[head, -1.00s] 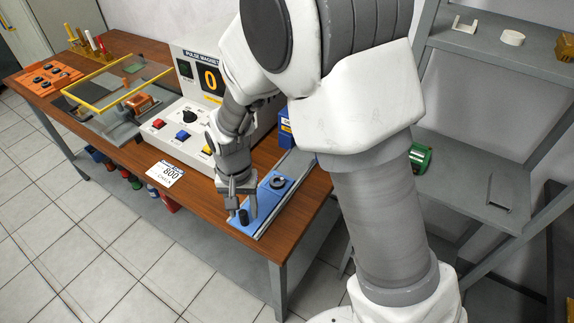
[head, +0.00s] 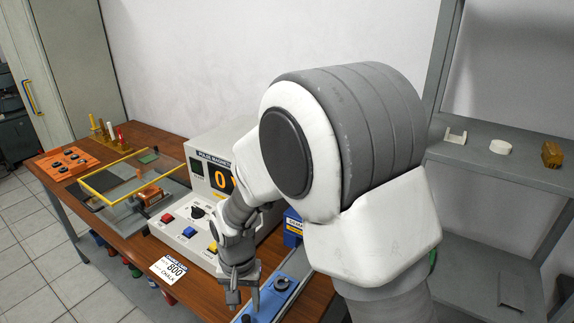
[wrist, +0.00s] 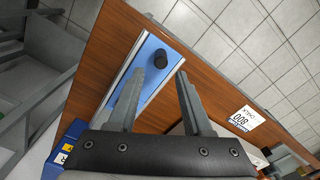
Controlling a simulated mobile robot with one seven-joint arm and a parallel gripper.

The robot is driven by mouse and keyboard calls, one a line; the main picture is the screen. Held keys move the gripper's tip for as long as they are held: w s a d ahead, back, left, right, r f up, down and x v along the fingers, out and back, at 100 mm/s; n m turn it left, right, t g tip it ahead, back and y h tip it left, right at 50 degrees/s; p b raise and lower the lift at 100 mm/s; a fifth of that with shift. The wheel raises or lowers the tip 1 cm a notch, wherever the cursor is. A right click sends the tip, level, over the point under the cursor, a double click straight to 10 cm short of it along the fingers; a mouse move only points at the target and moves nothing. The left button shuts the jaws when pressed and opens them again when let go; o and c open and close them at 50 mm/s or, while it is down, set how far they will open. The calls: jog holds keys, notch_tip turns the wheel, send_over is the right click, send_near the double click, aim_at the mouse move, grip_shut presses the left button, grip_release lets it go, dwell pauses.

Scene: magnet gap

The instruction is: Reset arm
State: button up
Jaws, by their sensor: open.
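My gripper (head: 245,297) hangs over the right front part of the wooden table (head: 150,268), pointing down. In the wrist view my gripper (wrist: 165,95) has its two grey fingers apart with nothing between them. A blue slide or rail (head: 278,292) with a dark round knob lies below and just right of the gripper. In the wrist view the blue rail (wrist: 149,84) lies beside the left finger, with a black upright knob (wrist: 160,58) at its end. I cannot tell the exact height of the fingers above the rail. My arm covers part of the pulse magnet box.
The pulse magnet box (head: 203,215) with red, blue and yellow buttons stands behind my gripper. A yellow-framed clear cover (head: 133,175) and an orange panel (head: 62,163) are at left. A white card (head: 168,268) lies at the front edge. Grey shelves (head: 500,155) stand at right.

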jog(key=s+d+r+t, duration=0.2)
jog(key=s+d+r, duration=0.1)
jog(key=d+r, duration=0.65)
jog(key=s+d+r+t, duration=0.2)
jog(key=d+r, duration=0.6)
jog(key=r, duration=0.3)
jog(key=s+d+r+t, duration=0.1)
jog(key=s+d+r, duration=0.2)
jog(key=s+d, duration=0.2)
jog(key=s, duration=0.2)
jog(key=shift+s+d+n+t, duration=0.15)
jog(key=shift+s+n+t, duration=0.15)
jog(key=shift+r, duration=0.1)
dwell(0.3)
